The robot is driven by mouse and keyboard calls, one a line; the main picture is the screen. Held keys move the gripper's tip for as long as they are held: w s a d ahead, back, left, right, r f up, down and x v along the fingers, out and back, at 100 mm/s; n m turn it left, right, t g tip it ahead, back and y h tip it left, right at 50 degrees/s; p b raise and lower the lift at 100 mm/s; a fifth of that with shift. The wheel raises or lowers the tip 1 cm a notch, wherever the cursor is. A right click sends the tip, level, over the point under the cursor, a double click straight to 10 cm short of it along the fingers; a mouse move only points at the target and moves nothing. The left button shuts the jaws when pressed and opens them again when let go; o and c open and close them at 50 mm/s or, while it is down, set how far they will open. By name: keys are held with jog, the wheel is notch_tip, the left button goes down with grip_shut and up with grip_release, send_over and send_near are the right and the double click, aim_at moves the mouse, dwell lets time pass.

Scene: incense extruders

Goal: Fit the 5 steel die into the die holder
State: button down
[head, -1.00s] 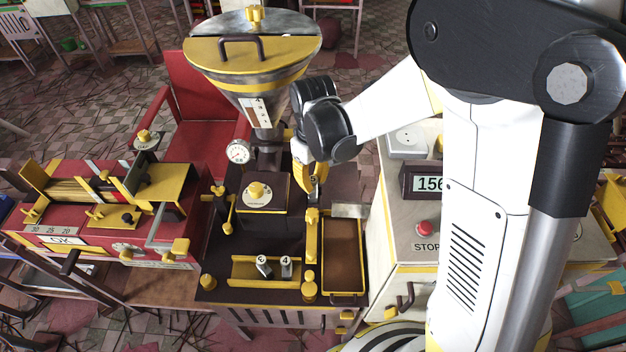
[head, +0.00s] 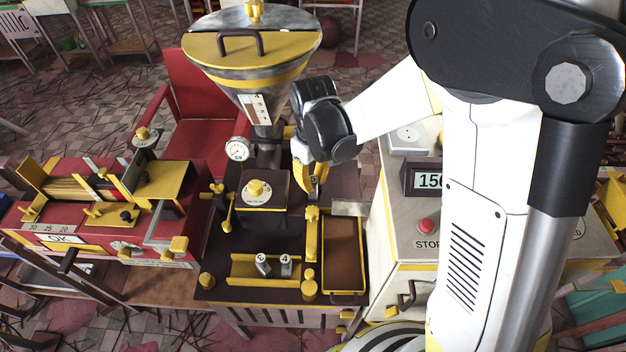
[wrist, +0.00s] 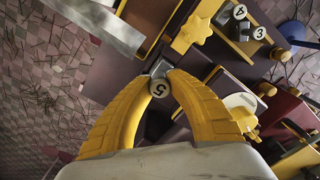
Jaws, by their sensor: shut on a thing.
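My gripper (head: 315,192) is shut on the 5 steel die (wrist: 159,86), a small grey piece whose round white face reads 5. In the wrist view it sits between my two yellow fingertips (wrist: 160,82). In the head view my gripper is above the right part of the dark press table, behind the yellow bar (head: 312,235), and the die is mostly hidden by the fingers. The 3 die (head: 262,266) and 4 die (head: 286,264) stand in the yellow rack (head: 242,268) at the front. I cannot clearly pick out the die holder.
A steel hopper (head: 250,75) with a gauge (head: 237,149) rises behind the table. A brown tray (head: 343,255) lies at the right, beside the cabinet with a red stop button (head: 426,226). A red and yellow machine (head: 100,235) stands left. A yellow star knob (wrist: 192,32) is near my fingertips.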

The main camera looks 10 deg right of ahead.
jog(key=shift+f+b, duration=0.5)
jog(key=shift+f, duration=0.05)
jog(key=c, duration=1.3)
grip_release()
jog(key=shift+o, duration=0.2)
notch_tip(320, 180, up, 12)
